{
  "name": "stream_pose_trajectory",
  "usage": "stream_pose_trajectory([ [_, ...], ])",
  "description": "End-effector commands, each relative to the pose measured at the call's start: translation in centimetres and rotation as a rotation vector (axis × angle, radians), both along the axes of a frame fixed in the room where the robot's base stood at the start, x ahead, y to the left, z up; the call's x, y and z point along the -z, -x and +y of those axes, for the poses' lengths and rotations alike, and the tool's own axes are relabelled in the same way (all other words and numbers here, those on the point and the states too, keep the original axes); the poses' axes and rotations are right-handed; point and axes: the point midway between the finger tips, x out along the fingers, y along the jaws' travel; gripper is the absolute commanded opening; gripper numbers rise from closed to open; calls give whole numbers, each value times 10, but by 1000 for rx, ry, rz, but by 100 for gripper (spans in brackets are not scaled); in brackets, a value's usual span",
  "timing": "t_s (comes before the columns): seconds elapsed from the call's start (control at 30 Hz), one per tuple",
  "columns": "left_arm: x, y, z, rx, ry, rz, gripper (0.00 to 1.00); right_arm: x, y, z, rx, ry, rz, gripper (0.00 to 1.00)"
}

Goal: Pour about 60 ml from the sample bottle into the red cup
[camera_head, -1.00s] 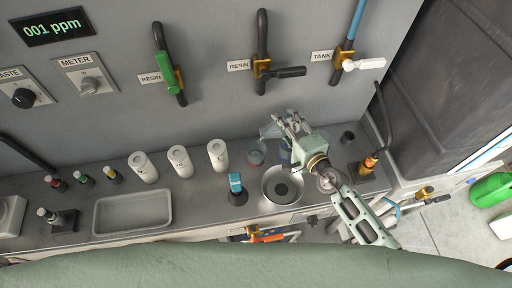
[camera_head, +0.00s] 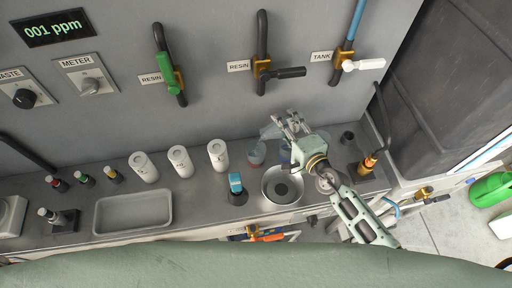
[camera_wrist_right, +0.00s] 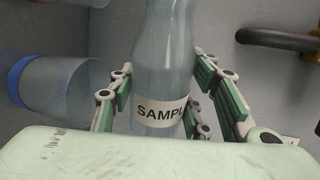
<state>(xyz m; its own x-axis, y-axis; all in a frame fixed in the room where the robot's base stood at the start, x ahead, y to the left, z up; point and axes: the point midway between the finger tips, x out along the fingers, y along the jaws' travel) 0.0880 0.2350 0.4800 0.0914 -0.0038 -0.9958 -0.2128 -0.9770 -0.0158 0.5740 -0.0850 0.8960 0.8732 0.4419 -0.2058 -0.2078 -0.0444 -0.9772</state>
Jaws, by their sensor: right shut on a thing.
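My right gripper (camera_head: 289,126) is shut on the clear, bluish sample bottle (camera_wrist_right: 166,60), whose label reads "SAMPL" in the wrist view. In the head view the bottle (camera_head: 268,131) lies tipped over, with its end pointing left, above and close to the red cup (camera_head: 257,154). The red cup is see-through with a reddish tint and stands on the bench. Whether liquid is running, and the level in the cup, are too small to tell. A clear cup with a blue rim (camera_wrist_right: 55,82) shows at the left of the wrist view. My left gripper is out of view.
A round steel bowl (camera_head: 264,188) and a blue-topped dark item (camera_head: 236,188) stand in front of the cup. Several white bottles (camera_head: 180,160) stand to the left, then a shallow tray (camera_head: 101,218). Wall valves hang above; a brass tap (camera_head: 368,164) is at right.

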Motion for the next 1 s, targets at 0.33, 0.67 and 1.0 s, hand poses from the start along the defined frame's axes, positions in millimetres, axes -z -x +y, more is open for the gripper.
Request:
stream_pose_trajectory([
  [0.33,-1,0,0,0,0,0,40,-1,0,0,0,13,-8,13],
  [0.67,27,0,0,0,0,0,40,-2,-6,-9,0,-270,131,13],
  [1.0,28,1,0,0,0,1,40,-10,-2,-3,-2,-435,218,13],
])
